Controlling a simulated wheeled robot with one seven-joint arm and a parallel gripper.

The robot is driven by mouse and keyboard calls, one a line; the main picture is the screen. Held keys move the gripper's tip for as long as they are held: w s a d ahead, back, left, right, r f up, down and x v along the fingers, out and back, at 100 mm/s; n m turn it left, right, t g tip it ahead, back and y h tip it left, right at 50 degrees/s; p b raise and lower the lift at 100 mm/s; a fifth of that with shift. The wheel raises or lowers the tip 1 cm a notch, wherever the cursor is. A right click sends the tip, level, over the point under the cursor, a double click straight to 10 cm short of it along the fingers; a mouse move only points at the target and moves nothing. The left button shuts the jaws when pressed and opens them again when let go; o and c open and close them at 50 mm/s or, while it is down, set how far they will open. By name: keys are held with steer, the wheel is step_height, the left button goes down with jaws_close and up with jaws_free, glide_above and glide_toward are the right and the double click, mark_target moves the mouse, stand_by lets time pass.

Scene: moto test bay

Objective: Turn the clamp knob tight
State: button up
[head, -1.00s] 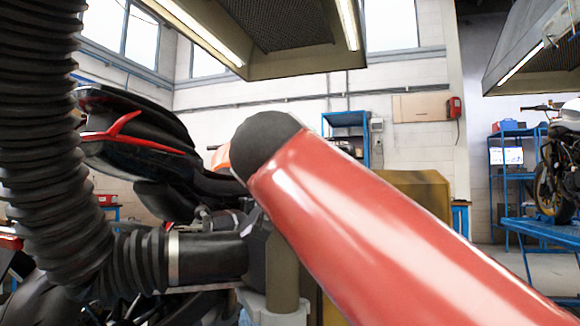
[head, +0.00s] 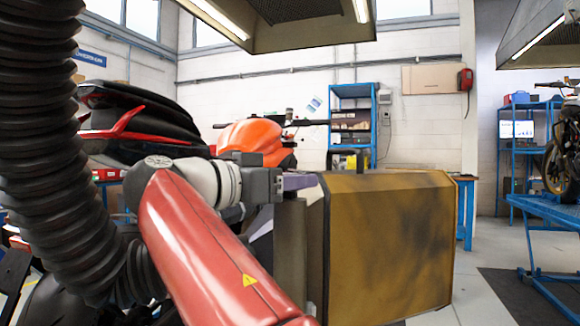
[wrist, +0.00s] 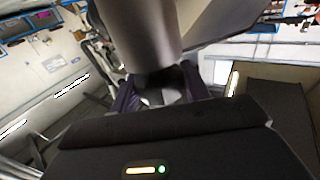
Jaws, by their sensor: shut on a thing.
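My gripper (head: 298,182) is at the upper left edge of a yellow-brown box, beside a grey upright post (head: 290,245). In the wrist view, the dark purplish fingers of my gripper (wrist: 160,86) are shut on a small, pale grey part between them, which I take as the clamp knob (wrist: 157,97). Most of it is hidden by the fingers and by my gripper's body. A thick grey cylinder (wrist: 140,30) stands right beyond the fingertips. The knob cannot be made out in the head view, and its turn angle cannot be told.
The yellow-brown box (head: 390,245) fills the space right of my gripper. A black ribbed hose (head: 45,130) hangs at left, close to my arm. A motorcycle with a black and red tail (head: 140,125) and an orange part (head: 252,143) stand behind. Floor at right is partly clear.

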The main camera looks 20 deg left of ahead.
steer(key=shift+a+m+g+h, duration=0.1)
steer(key=shift+m+g+h, duration=0.4)
steer(key=shift+g+h, duration=0.15)
steer(key=shift+f+h+p, duration=0.1)
steer(key=shift+h+p, duration=0.2)
steer(key=shift+h, duration=0.05)
steer(key=o, duration=1)
steer(key=shift+c, duration=0.2)
steer(key=shift+s, duration=0.1)
